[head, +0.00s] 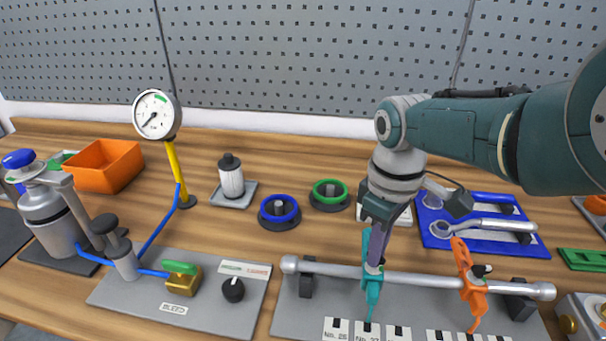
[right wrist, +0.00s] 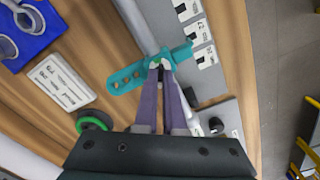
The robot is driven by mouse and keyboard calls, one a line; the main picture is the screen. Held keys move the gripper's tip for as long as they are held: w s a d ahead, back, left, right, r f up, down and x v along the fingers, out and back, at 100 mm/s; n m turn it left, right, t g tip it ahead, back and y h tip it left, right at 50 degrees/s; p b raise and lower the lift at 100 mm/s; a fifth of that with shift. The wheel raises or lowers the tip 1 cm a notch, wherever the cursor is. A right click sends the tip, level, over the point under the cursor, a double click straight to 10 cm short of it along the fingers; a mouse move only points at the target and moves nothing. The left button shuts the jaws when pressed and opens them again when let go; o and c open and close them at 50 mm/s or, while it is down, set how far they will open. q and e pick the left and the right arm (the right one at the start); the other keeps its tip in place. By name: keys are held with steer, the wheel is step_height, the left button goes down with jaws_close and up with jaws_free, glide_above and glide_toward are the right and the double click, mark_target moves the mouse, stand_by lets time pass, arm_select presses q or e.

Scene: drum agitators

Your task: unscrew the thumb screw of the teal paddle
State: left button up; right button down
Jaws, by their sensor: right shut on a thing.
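The teal paddle (head: 371,288) hangs on the grey horizontal rail (head: 420,281), its plate reaching above and below the rail. It also shows in the right wrist view (right wrist: 124,79). My right gripper (head: 376,258) comes down from above, and its two purple fingers close together at the paddle's clamp. In the right wrist view its fingertips (right wrist: 160,66) are shut on the teal paddle's thumb screw, which they mostly hide. I cannot tell how far the screw is turned. My left gripper is not in view.
An orange paddle (head: 467,272) with a dark thumb screw sits to the right on the same rail. Numbered labels (head: 367,331) line the front of the base plate. Green (head: 330,191) and blue (head: 279,209) rings stand behind the rail. A blue tray (head: 437,236) lies at right.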

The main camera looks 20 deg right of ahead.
steer(key=shift+s+d+f, duration=0.1)
steer(key=shift+d+f, duration=0.05)
steer(key=c, duration=1)
jaws_free()
step_height(320, 180, up, 9)
steer(key=p, duration=0.6)
steer(key=shift+f+p, duration=0.15)
steer(key=shift+p, duration=0.2)
steer(key=shift+r, duration=0.7)
